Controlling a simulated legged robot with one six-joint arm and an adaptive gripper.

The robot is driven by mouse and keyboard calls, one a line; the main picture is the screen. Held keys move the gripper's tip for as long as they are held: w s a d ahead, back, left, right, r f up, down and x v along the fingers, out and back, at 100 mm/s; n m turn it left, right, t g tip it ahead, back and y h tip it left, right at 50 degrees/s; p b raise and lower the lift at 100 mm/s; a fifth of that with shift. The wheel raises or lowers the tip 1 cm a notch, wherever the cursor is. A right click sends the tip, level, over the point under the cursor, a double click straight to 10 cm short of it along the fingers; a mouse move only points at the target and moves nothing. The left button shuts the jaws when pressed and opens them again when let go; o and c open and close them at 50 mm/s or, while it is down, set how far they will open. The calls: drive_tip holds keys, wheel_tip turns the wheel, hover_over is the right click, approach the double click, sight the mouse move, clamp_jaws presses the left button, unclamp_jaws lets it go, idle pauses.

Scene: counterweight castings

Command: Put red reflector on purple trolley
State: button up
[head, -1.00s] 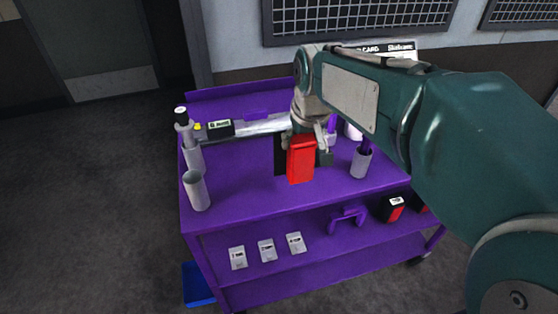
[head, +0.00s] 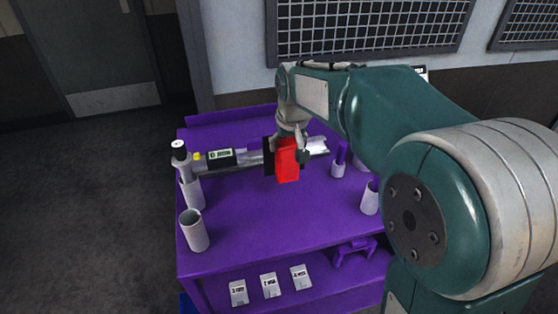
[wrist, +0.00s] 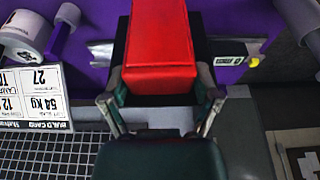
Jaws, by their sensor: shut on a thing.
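The red reflector (head: 287,160) is a red block with a black back, held in my gripper (head: 288,140) above the top shelf of the purple trolley (head: 240,218). In the wrist view the red reflector (wrist: 160,45) fills the top centre, with my gripper's fingers (wrist: 160,98) on both sides of it. My gripper is shut on it. The reflector hides part of the shelf behind it. I cannot tell how high it is above the shelf.
Grey cylinders (head: 194,230) stand at the trolley's left edge, and more cups (head: 370,198) stand at the right. A metal bar with a labelled device (head: 220,157) lies behind the reflector. White cards (head: 270,285) lie on the lower shelf. The middle front of the top shelf is clear.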

drive_tip(key=w+a+x, duration=0.1)
drive_tip(key=w+x, duration=0.1)
drive_tip(key=x, duration=0.8)
drive_tip(key=shift+r, duration=0.15)
drive_tip(key=shift+w+a, duration=0.1)
drive_tip(key=shift+w, duration=0.05)
drive_tip(key=o, duration=1.1)
drive_tip(key=shift+o, duration=0.2)
